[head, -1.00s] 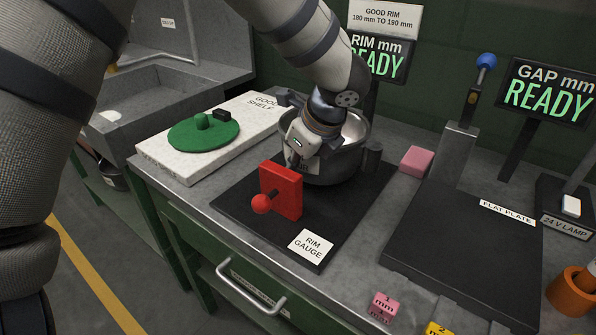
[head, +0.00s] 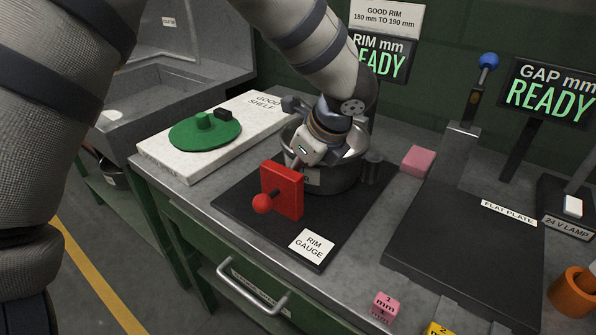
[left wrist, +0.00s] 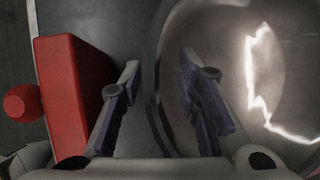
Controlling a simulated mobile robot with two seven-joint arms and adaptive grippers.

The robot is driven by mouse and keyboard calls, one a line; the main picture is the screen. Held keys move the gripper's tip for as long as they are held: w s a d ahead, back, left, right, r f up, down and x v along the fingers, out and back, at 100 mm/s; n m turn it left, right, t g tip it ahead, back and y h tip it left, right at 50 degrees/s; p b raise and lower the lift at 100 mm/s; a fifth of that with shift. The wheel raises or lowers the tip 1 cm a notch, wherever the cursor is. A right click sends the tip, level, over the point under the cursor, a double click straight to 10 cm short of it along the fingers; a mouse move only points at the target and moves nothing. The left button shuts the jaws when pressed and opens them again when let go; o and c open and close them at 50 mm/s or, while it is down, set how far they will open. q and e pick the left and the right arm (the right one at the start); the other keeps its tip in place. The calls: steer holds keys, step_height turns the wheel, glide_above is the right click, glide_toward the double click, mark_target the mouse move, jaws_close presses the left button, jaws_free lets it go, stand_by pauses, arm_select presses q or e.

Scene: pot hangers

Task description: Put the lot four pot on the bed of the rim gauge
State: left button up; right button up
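The grey metal pot (head: 345,178) stands on the black bed of the rim gauge (head: 262,222), behind the red block with its red ball knob (head: 282,193). A pale label on the pot's front is partly hidden, so I cannot read its lot number. My left gripper (head: 300,165) is low at the pot's near left rim. In the left wrist view the left gripper (left wrist: 160,65) is open, one finger outside the pot wall and one inside the pot (left wrist: 215,30). The red block (left wrist: 72,95) is beside the outer finger. My right gripper is not in view.
The good shelf (head: 170,163) with a green lid (head: 205,133) is at left. A pink block (head: 417,160) and the flat plate (head: 465,240) are at right. The rim display (head: 390,62) reads READY. A drawer handle (head: 252,295) is in front.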

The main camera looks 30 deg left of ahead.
arm_select(q)
steer(key=v, duration=1)
steer(key=shift+r, duration=0.2)
